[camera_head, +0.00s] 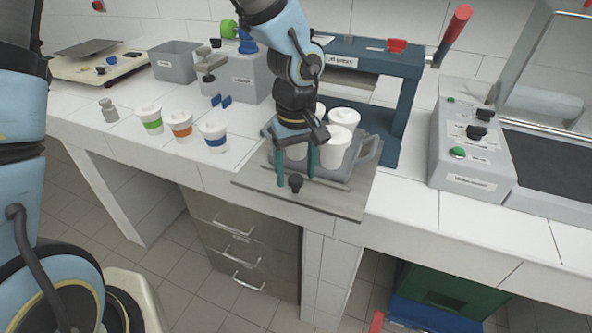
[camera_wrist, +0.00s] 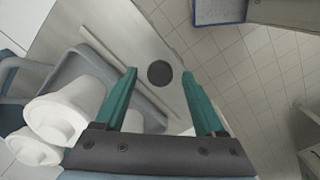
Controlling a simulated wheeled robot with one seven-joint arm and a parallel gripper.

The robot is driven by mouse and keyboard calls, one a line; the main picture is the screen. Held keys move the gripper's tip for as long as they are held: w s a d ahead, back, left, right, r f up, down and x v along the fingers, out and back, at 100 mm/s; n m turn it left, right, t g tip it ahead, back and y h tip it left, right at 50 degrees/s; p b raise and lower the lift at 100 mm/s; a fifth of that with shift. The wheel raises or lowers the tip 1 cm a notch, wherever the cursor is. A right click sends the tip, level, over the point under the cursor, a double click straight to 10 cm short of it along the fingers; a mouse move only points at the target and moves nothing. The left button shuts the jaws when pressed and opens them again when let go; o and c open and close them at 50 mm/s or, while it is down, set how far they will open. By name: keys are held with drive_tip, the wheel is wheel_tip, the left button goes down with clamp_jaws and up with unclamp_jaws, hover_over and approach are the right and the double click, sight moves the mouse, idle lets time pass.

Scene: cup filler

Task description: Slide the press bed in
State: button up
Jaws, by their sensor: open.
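The press bed (camera_head: 340,204) is a flat grey plate that sticks out of the blue lid press (camera_head: 395,115) toward the table's front edge. A dark round knob (camera_head: 296,183) stands near its front edge. The knob also shows in the wrist view (camera_wrist: 159,73). On the bed sits a grey tray (camera_head: 365,158) with several white lidded cups (camera_head: 337,146). My gripper (camera_head: 296,174) points down at the bed's front. Its green fingers are open, one on each side of the knob in the wrist view (camera_wrist: 159,76). I cannot tell whether they touch it.
Three cups with green (camera_head: 150,118), orange (camera_head: 180,124) and blue (camera_head: 213,132) bands stand to the left. A grey control box (camera_head: 470,155) is at right. The press has a red-gripped lever (camera_head: 455,30). Table space is clear between the press and the control box.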

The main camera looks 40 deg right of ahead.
drive_tip(key=shift+f, duration=0.45)
drive_tip(key=shift+c, duration=0.2)
clamp_jaws()
idle(0.9)
